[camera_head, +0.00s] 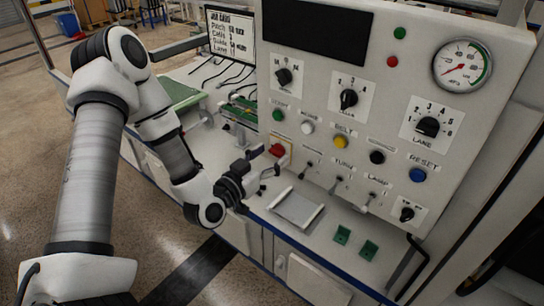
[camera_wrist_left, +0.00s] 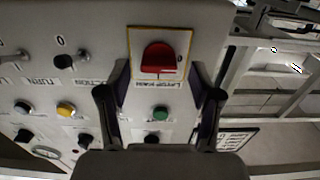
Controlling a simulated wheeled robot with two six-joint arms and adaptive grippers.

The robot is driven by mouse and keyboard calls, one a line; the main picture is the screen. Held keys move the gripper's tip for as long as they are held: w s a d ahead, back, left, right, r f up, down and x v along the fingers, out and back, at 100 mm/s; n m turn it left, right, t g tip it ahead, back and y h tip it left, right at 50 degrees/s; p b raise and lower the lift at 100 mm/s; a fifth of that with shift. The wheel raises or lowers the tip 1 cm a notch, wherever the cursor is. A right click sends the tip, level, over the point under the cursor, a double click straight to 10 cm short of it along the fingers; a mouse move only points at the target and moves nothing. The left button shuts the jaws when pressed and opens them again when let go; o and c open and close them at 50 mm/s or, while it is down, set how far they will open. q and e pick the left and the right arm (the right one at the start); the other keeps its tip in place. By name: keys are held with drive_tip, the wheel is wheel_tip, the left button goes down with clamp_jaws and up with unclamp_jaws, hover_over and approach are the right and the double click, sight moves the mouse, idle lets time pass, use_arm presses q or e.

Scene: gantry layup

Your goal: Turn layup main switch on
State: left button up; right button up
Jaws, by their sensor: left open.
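The layup main switch (camera_head: 278,150) is a red knob on a yellow-bordered plate at the lower left of the control panel. It shows larger in the left wrist view (camera_wrist_left: 159,58), where the picture is upside down and the label is partly readable. I cannot tell from its angle whether it is on or off. My left gripper (camera_head: 268,161) is open just in front of the switch, its fingers pointing at the panel. In the left wrist view the fingertips (camera_wrist_left: 160,74) stand on either side of the plate's lower part; contact is not visible. My right gripper is out of view.
The panel (camera_head: 310,70) carries a green button (camera_head: 278,115), a white button (camera_head: 307,128), a yellow button (camera_head: 340,142), black selector knobs, toggle levers and a gauge (camera_head: 462,65). A tray (camera_head: 297,207) and two green blocks (camera_head: 342,235) occupy the bench below.

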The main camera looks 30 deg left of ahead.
use_arm(q)
drive_tip(key=shift+w, duration=0.8)
drive_tip(key=shift+s+d, duration=0.15)
drive_tip(key=shift+d, duration=0.05)
drive_tip(key=shift+s+a, duration=0.1)
drive_tip(key=c, duration=1.2)
drive_tip(key=shift+o, duration=0.3)
